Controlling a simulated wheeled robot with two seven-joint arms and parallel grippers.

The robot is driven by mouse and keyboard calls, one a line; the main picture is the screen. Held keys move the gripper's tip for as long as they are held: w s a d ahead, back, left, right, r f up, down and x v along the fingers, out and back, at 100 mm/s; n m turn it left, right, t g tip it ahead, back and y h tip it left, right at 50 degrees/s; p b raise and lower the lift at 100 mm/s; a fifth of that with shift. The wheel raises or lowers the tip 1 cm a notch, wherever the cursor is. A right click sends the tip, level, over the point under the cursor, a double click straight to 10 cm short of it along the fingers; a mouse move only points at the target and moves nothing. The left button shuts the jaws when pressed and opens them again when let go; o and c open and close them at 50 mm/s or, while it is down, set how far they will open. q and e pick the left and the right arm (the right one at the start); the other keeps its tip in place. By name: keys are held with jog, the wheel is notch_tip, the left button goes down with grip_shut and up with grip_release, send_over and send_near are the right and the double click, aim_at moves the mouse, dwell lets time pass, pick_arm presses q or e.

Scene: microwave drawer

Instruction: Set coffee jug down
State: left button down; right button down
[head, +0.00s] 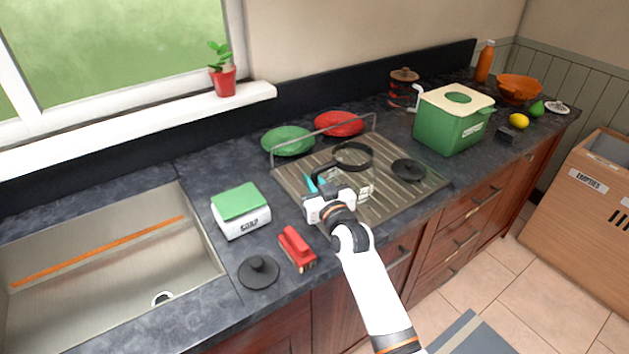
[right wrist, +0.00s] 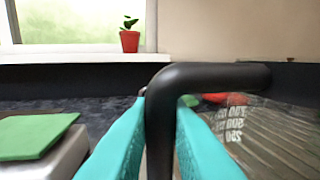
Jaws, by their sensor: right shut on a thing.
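The coffee jug (head: 350,173) is clear glass with a black rim and black handle, and appears upright over the metal draining rack (head: 405,200). I cannot tell whether its base touches the rack. My right gripper (head: 318,184) is at the jug's near left side, its teal fingers shut on the handle. In the right wrist view the black handle (right wrist: 205,76) passes between the two teal fingers, with the glass and its white volume marks (right wrist: 234,122) to the right. The fingers partly hide the jug there. My left gripper is not in view.
A black lid (head: 408,169) lies on the rack's right part. Green (head: 287,140) and red (head: 340,123) plates stand behind. A green box (head: 452,122) is to the right. A green-topped white box (head: 240,211), red brush (head: 297,248) and another black lid (head: 258,271) lie left, beside the sink (head: 110,275).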

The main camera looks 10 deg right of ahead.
jog(key=shift+r, duration=0.1)
jog(key=c, duration=1.4)
grip_release()
jog(key=shift+f, duration=0.2)
jog(key=shift+r, duration=0.15)
jog(key=s, duration=0.4)
jog(key=s+d+b, duration=0.1)
jog(key=s, duration=0.3)
jog(key=s+d, duration=0.1)
jog(key=s, duration=0.3)
jog(key=shift+b, duration=0.35)
